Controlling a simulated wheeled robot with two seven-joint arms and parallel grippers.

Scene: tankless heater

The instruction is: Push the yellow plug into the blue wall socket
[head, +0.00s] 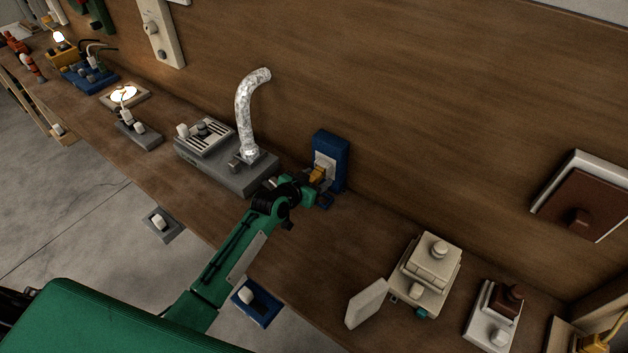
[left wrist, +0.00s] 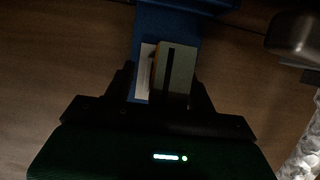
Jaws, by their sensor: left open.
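The blue wall socket (head: 331,150) stands against the wooden back wall, with a pale plate on its front. The yellow plug (head: 317,174) is at that plate, close in front of my left gripper (head: 314,188). I cannot tell how deep the plug sits. In the left wrist view the blue socket (left wrist: 165,32) lies ahead. A grey-olive block with a dark slot, perhaps the plug's shaded back, shows between the dark fingers of my left gripper (left wrist: 165,98), beside the white plate (left wrist: 143,72). My left gripper is open around it. My right gripper is not seen.
A grey heater box (head: 226,160) with a silver duct (head: 248,110) stands just left of the socket. A cream switch unit (head: 427,268) and a white-and-brown box (head: 494,312) are to the right. Bare bench top (head: 345,235) lies right of my arm.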

